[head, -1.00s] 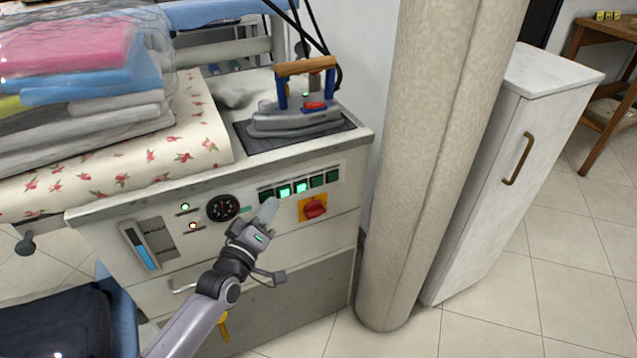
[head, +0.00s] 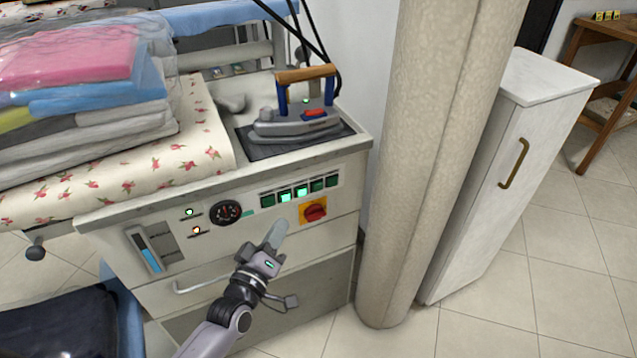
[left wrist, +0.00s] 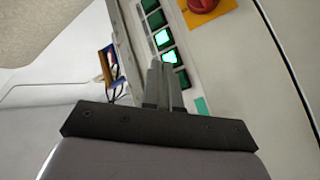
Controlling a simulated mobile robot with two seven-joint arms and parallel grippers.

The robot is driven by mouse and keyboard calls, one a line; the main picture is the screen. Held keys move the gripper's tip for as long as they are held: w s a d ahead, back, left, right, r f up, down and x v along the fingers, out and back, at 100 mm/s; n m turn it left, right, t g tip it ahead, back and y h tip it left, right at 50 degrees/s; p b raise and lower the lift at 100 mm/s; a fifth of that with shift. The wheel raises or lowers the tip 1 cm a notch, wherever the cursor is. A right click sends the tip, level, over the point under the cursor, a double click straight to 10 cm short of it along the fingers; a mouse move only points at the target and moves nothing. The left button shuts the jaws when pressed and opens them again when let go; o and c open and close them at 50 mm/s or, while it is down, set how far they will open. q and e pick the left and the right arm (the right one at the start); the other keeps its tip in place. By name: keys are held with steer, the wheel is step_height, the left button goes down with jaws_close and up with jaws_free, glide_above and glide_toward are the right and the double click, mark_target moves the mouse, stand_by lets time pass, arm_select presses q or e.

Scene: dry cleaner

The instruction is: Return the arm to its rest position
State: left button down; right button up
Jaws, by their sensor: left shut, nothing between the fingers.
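My left gripper (head: 276,233) is in front of the ironing station's control panel, with its fingers pointing up and slightly right. It is shut and empty. In the head view its tip is below the row of green buttons (head: 301,191) and left of the red rotary switch (head: 315,210). Two of the buttons glow brightly. The left wrist view shows the closed fingers (left wrist: 161,80) with the lit buttons (left wrist: 166,47) beyond them. I cannot tell the exact gap to the panel. My right gripper is in neither view.
An iron (head: 296,118) rests on a dark pad on the station top. Folded laundry (head: 90,105) in clear wrap lies on the flowered cover at left. A thick column (head: 440,150) and a white cabinet (head: 490,190) stand at right. A dark cloth (head: 55,325) is at lower left.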

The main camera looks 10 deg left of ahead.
arm_select(q)
steer(key=shift+s+d, duration=0.5)
steer(key=shift+s, duration=0.25)
steer(key=s+a+m+g+y+p, duration=0.1)
steer(key=s+m+g+p, duration=0.3)
steer(key=s, duration=0.6)
steer(key=s+a+f+m+g+p, duration=0.1)
steer(key=s+a+m+g+p, duration=0.3)
steer(key=s, duration=0.7)
steer(key=shift+s+a+f+m+y+p, duration=0.2)
steer(key=shift+m+y+p, duration=0.3)
steer(key=shift+m, duration=0.4)
